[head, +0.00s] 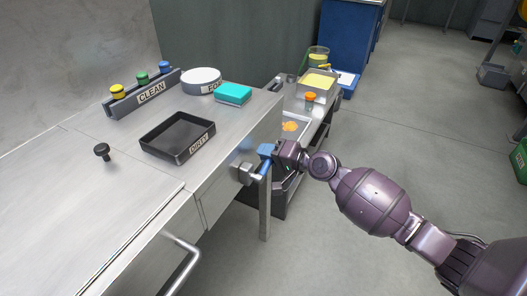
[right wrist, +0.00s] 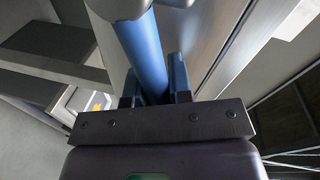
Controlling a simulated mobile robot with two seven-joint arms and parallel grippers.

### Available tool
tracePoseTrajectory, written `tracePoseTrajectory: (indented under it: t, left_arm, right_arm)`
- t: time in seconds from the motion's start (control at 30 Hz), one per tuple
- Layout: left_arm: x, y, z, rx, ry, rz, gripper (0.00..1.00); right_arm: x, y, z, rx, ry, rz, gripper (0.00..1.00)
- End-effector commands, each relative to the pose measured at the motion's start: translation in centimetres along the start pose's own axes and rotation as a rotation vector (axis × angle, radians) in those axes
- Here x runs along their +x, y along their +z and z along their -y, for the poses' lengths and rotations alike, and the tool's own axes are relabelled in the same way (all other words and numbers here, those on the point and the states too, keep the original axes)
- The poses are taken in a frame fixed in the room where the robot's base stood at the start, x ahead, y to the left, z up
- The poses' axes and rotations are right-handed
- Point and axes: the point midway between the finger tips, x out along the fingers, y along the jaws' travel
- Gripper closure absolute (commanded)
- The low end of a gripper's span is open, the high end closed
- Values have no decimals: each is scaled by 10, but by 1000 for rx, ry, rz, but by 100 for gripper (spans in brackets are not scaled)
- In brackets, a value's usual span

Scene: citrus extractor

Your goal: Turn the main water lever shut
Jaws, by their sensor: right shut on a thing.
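The blue water lever (head: 265,167) sits on a grey metal valve (head: 243,173) at the end face of the steel counter. My right gripper (head: 268,156) reaches in from the right and is shut on the lever. In the right wrist view the blue lever (right wrist: 143,50) runs down between the two dark fingers (right wrist: 155,88), with the grey valve body at the top. The lever slants in the head view; the fingers hide part of it. My left gripper is not in view.
The steel counter (head: 95,210) holds a black DIRTY tray (head: 160,143), a CLEAN rack (head: 135,98), a round white container (head: 201,78) and a teal sponge (head: 233,93). A cart (head: 325,115) with a yellow-filled tub stands just behind my gripper. Open floor lies to the right.

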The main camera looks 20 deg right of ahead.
Motion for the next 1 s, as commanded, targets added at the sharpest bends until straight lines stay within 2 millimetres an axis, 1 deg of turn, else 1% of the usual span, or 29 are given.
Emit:
tracePoseTrajectory:
  t: [0.03,0.2,0.4,0.63,1.0]
  left_arm:
    - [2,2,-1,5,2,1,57]
    - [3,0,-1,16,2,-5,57]
    - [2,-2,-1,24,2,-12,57]
    - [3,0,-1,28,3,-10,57]
    - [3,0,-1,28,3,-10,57]
  right_arm:
    - [1,2,-8,42,4,8,100]
    - [3,3,-15,156,2,30,100]
    - [4,4,-20,246,2,48,100]
    - [5,5,-23,296,0,58,100]
    - [5,5,-23,307,0,61,100]
